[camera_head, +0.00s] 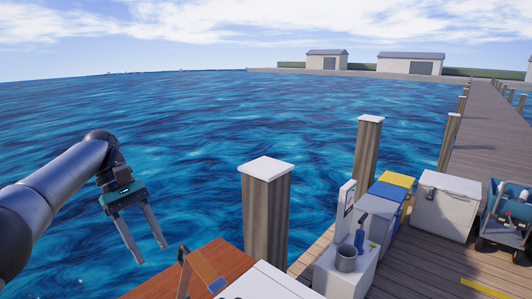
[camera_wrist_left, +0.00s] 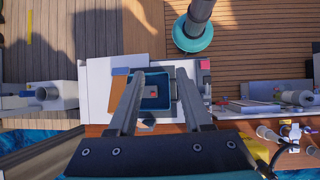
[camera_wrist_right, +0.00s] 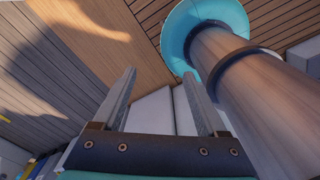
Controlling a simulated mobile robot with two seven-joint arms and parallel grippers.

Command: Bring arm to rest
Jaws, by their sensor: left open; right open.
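My left arm comes in from the left in the head view. My right gripper shows only in the right wrist view (camera_wrist_right: 160,90). It is open, with nothing between its fingers but pale surfaces farther off. My right arm is out of the head view.
A wooden piling (camera_head: 266,220) with a white cap stands right of the left gripper. White, blue and yellow boxes, a white cooler (camera_head: 444,207) and a loaded cart (camera_head: 508,218) stand on the dock. The brown board (camera_head: 160,288) lies at the bottom. Open water fills the left.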

